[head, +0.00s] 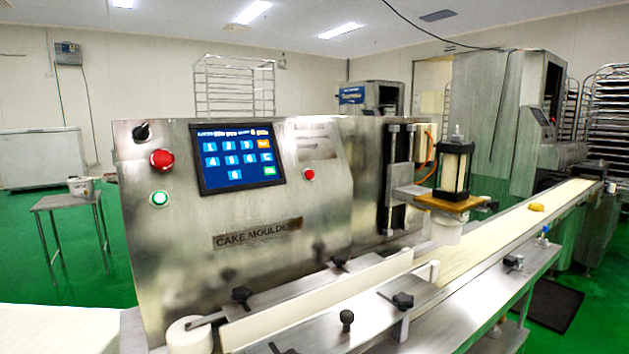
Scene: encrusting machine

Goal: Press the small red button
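The small red button (309,175) is on the steel front panel of the machine (330,215), just right of the touch screen. A larger red mushroom button (162,159) sits at the panel's left, above a green-lit button (160,198). The blue touch screen (238,158) shows a number keypad. Neither of my grippers is visible in the head view, so their distance from the small red button cannot be seen.
A conveyor belt (480,245) runs to the back right with a yellow piece (536,207) on it. Black knobs (403,300) and a white guide rail (320,298) stand out in front below the panel. A small steel table (68,201) is at the left.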

